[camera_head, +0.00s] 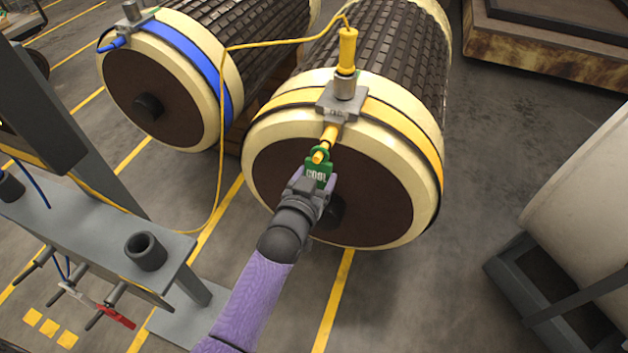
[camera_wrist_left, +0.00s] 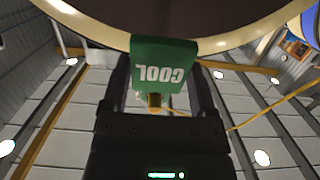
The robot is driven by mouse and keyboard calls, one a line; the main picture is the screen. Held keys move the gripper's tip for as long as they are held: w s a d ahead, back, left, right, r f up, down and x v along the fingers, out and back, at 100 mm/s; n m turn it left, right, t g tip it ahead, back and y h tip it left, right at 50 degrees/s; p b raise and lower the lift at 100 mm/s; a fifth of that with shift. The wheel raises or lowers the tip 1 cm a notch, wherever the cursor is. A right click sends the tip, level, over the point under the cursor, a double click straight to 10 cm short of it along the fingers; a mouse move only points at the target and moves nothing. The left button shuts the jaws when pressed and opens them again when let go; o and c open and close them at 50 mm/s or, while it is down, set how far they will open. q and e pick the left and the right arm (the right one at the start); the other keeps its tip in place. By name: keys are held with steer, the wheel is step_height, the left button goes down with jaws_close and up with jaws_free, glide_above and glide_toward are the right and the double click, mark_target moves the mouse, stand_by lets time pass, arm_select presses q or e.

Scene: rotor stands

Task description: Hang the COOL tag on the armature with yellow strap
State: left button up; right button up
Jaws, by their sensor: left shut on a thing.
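The armature with the yellow strap (camera_head: 410,122) lies with its round brown end face toward me. A grey bracket (camera_head: 336,106) sits on the strap, with a yellow plug standing in it and a yellow peg (camera_head: 331,133) sticking out toward me. My left gripper (camera_head: 312,183) is shut on the green COOL tag (camera_head: 318,172), in front of the end face. The tag's top is at the peg's tip; I cannot tell whether the peg passes through its hole. In the left wrist view, the tag (camera_wrist_left: 163,65) shows upside down between the fingers (camera_wrist_left: 158,88). My right gripper is out of view.
A second armature with a blue strap (camera_head: 192,54) lies to the left. A yellow cable (camera_head: 222,130) hangs between the armatures. A white drum (camera_head: 585,190) stands at the right.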

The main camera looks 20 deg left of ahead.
arm_select(q)
steer(key=shift+w+f, duration=0.1)
steer(key=shift+w, duration=0.4)
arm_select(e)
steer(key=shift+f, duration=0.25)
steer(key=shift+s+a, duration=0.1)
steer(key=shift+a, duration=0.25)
arm_select(q)
steer(key=shift+f, duration=0.2)
steer(key=o, duration=1.2)
steer(key=shift+c, duration=0.2)
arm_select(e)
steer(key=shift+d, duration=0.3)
arm_select(q)
steer(key=shift+s, duration=0.1)
